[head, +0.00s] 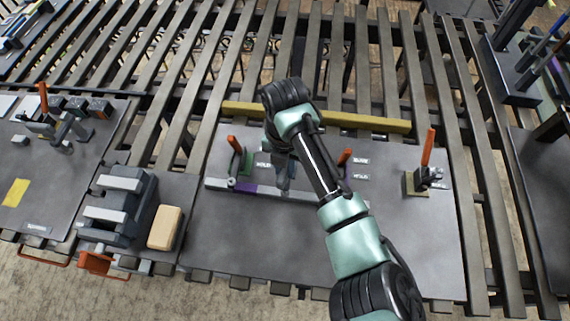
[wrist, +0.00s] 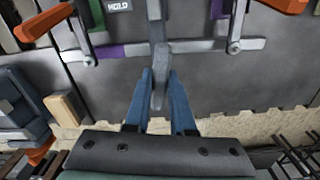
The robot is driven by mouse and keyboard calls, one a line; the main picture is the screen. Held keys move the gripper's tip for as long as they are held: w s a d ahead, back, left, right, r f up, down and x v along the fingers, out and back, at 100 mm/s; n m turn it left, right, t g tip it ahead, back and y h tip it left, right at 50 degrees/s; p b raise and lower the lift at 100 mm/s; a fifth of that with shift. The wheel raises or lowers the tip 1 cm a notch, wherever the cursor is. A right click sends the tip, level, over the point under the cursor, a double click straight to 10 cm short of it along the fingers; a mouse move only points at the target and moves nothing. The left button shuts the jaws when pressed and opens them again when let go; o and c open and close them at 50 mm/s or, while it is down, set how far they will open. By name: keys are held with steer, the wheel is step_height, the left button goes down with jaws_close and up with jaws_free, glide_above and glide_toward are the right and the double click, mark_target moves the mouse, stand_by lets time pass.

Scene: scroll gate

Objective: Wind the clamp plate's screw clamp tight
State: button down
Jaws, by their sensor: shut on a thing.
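The clamp plate is a dark grey board (head: 225,255) bearing a grey rail (head: 217,184) with purple parts. An orange-handled lever (head: 235,144) stands at the rail's left; another orange handle (head: 345,157) stands near its right. The rail shows in the wrist view (wrist: 205,46), with orange handles at both sides. My gripper (head: 284,180) points down at the middle of the rail. In the wrist view its blue fingers (wrist: 161,82) are closed around a grey bar (wrist: 159,88) that crosses the rail. I cannot tell whether this bar is the screw clamp's handle. My arm hides part of the plate.
A third orange lever (head: 427,147) stands on a small base at the right. At the left are a grey vise-like block (head: 118,205) with an orange handle (head: 95,263) and a tan block (head: 165,227). A yellow bar (head: 375,122) lies behind. The plate's front is clear.

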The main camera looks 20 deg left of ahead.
steer(key=m+p, duration=0.1)
steer(key=m, duration=0.3)
steer(key=shift+r+m, duration=0.1)
steer(key=shift+m, duration=0.2)
steer(key=m+p, duration=0.1)
steer(key=m, duration=0.2)
steer(key=shift+m, duration=0.4)
steer(key=m+p, duration=0.2)
steer(key=m, duration=0.2)
steer(key=shift+w+r, duration=0.1)
steer(key=m+p, duration=0.1)
steer(key=m, duration=0.3)
steer(key=m+p, duration=0.2)
steer(key=m, duration=0.5)
steer(key=shift+w, duration=0.1)
steer(key=m+p, duration=0.1)
steer(key=m, duration=0.5)
steer(key=shift+w, duration=0.1)
